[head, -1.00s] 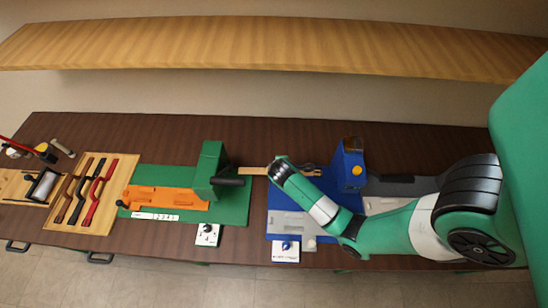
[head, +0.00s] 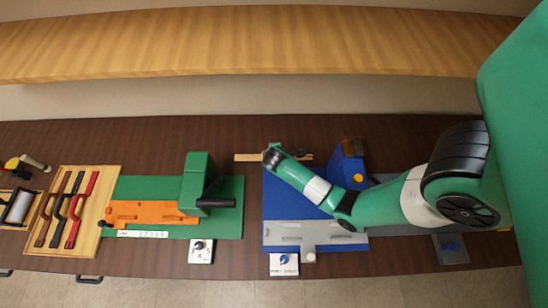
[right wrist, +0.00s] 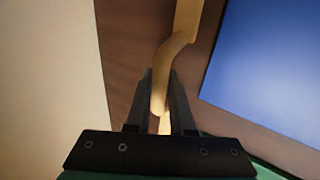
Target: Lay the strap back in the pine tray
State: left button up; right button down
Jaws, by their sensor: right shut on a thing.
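A tan, bent strap (right wrist: 162,75) shows in the right wrist view. Its lower end lies between the fingers of my right gripper (right wrist: 160,105), which is shut on it, and its upper part runs out of the frame. In the head view the end of my right arm is at the left part of the blue board, over a narrow pale wooden strip (head: 246,157); the fingers are hidden there. The pine tray (head: 97,178) is at far left and holds a brown, a black and a red strap side by side. My left gripper is in neither view.
A green board (head: 228,228) with an orange fixture (head: 150,212) and a green block (head: 194,180) stands between the tray and the blue board (head: 285,207). A blue upright block (head: 346,165) is beside my right arm. A wooden shelf (head: 250,50) spans the back.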

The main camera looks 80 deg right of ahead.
jog(key=shift+f+b, duration=0.45)
jog(key=shift+f, duration=1.5)
jog(key=shift+f, duration=0.15)
jog(key=c, duration=0.8)
grip_release()
